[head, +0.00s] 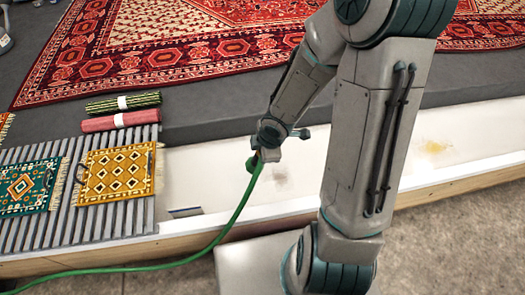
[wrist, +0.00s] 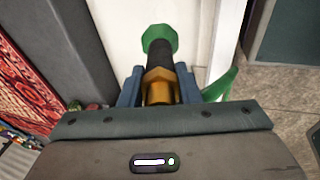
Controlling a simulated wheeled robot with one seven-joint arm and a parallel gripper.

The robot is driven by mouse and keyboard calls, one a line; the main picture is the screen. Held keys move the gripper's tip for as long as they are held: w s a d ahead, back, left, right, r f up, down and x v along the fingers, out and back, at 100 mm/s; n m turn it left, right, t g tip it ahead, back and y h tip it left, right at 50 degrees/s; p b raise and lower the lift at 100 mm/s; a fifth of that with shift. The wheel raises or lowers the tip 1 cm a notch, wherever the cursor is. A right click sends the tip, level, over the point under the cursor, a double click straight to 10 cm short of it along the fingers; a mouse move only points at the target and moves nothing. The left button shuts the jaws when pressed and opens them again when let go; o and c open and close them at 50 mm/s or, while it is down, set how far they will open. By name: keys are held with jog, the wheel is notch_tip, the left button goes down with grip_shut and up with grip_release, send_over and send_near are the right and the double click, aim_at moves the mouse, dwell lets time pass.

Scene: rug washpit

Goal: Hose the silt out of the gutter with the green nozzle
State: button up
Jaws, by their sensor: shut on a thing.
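My gripper (head: 262,148) is over the white gutter (head: 205,170). In the wrist view, my gripper (wrist: 159,82) is shut on the green nozzle (wrist: 160,38), its jaws on either side of the brass part. The nozzle also shows in the head view (head: 252,163). A green hose (head: 235,215) runs from it over the gutter's front edge to the lower left. A faint grey-brown silt patch (head: 281,178) lies on the gutter floor just right of the nozzle. A yellowish patch (head: 433,147) lies farther right, beyond my arm. My arm hides the gutter between them. No water shows.
A slatted grate (head: 120,219) at the left bears a yellow rug (head: 117,174), a teal rug (head: 27,187) and rolled rugs (head: 122,121). A dark drain opening (head: 185,212) is at the gutter's left end. A large red rug (head: 150,45) lies behind.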

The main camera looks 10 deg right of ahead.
jog(key=shift+f+b, duration=0.4)
jog(key=shift+f, duration=0.2)
jog(key=shift+d+r+p, duration=0.15)
jog(key=shift+d+p, duration=0.2)
jog(key=shift+d, duration=0.2)
jog(key=d+r+p, duration=0.2)
jog(key=d+p, duration=0.5)
jog(key=d, duration=0.3)
jog(key=d+r+p, duration=0.1)
jog(key=d+p, duration=0.6)
jog(key=d, duration=0.3)
jog(key=shift+r, duration=0.4)
dwell(1.7)
dwell(0.6)
